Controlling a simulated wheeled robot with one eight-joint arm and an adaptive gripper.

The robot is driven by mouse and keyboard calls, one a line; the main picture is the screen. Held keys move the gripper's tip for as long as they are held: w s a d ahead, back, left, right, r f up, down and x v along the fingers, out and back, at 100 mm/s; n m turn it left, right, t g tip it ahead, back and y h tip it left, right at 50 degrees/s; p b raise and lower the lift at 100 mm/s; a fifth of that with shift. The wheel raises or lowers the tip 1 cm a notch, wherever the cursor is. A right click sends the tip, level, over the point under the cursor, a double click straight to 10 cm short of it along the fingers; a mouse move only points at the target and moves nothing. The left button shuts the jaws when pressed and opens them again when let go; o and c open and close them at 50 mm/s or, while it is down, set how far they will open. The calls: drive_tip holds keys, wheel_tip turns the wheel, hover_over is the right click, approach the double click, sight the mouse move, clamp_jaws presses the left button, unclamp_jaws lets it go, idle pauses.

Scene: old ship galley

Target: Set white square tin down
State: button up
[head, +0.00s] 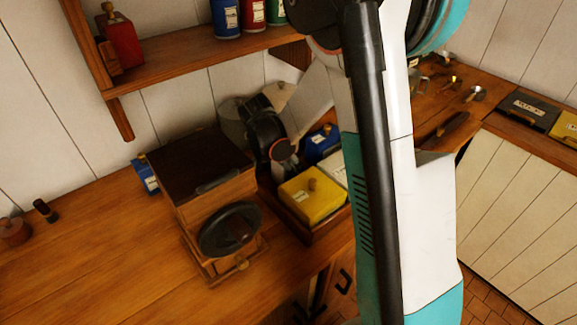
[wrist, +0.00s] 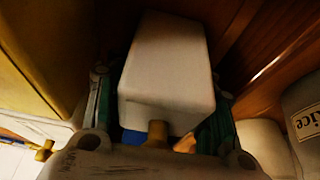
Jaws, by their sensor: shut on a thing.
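The white square tin (wrist: 166,72) fills the middle of the wrist view, with a brass knob (wrist: 157,133) at its near end. My gripper (wrist: 160,98) is shut on the tin, with a finger along each side. In the head view my gripper (head: 284,160) is low behind the dark-topped wooden box, and the held tin cannot be made out for certain. Whether the tin touches a surface below cannot be told.
A wooden tray (head: 308,232) holds a yellow tin (head: 312,195), a blue tin (head: 322,141) and a pale tin (head: 336,168). The wooden box (head: 205,180) with a black wheel stands left of it. The counter (head: 90,260) is clear at front left. A shelf (head: 200,62) hangs above.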

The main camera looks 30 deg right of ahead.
drive_tip(key=o, duration=1.3)
drive_tip(key=shift+f, duration=0.1)
drive_tip(key=p+v, duration=0.3)
drive_tip(key=v, duration=0.9)
drive_tip(key=shift+d+r+p, duration=0.1)
drive_tip(key=shift+r+p, duration=0.2)
